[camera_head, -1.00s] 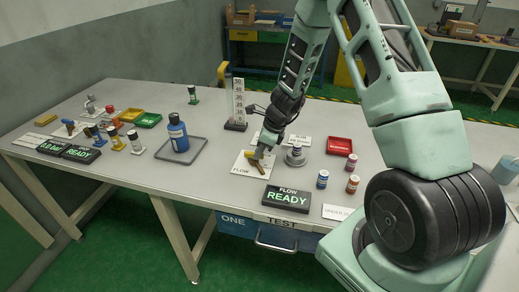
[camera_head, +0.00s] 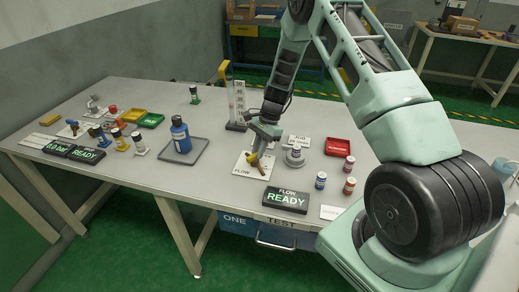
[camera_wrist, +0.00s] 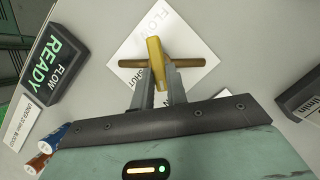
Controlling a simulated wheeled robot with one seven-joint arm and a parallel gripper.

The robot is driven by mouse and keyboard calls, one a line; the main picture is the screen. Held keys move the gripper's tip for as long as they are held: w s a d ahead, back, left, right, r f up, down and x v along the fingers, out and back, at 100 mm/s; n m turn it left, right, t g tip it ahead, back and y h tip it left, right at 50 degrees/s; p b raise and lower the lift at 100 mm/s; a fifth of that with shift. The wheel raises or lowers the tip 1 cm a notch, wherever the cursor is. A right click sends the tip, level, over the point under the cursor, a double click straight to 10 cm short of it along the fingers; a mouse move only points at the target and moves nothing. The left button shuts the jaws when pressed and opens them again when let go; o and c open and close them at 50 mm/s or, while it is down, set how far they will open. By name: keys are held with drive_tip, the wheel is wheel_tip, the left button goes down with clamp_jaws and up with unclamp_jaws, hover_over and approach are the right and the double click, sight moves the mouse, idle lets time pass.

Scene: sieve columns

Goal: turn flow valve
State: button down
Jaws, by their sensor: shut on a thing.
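The flow valve's yellow handle (camera_head: 252,160) sits above a brown pipe (camera_head: 260,169) on a white plate (camera_head: 242,168) marked FLOW. In the wrist view the yellow handle (camera_wrist: 155,52) lies across the brown pipe (camera_wrist: 188,63), roughly at a right angle to it. The plate (camera_wrist: 183,40) there also shows the word SHUT. My gripper (camera_wrist: 158,84) is shut on the near part of the handle, one finger on each side. In the head view my gripper (camera_head: 260,150) comes down over the valve and partly hides it.
A black sign (camera_head: 285,199) reading FLOW READY stands in front of the valve. A round metal piece (camera_head: 295,157) with a vial is close on the right. A blue bottle (camera_head: 180,135) on a grey tray is to the left. A clear scaled column (camera_head: 238,105) stands behind.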

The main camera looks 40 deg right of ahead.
drive_tip(key=n, duration=0.1)
drive_tip(key=n+g, duration=0.1)
drive_tip(key=n, duration=0.1)
drive_tip(key=shift+w+a+n+h, duration=0.1)
drive_tip(key=shift+w+n+h, duration=0.2)
drive_tip(key=shift+w, duration=0.05)
drive_tip(key=shift+w+a+n+g+b, duration=0.15)
drive_tip(key=shift+n+g+b, duration=0.35)
drive_tip(key=shift+n, duration=1)
drive_tip(key=shift+h, duration=0.3)
drive_tip(key=c, duration=1.4)
unclamp_jaws()
drive_tip(key=shift+r, duration=0.1)
drive_tip(key=b+v, duration=0.2)
drive_tip(key=v, duration=1.5)
drive_tip(key=shift+w, duration=0.4)
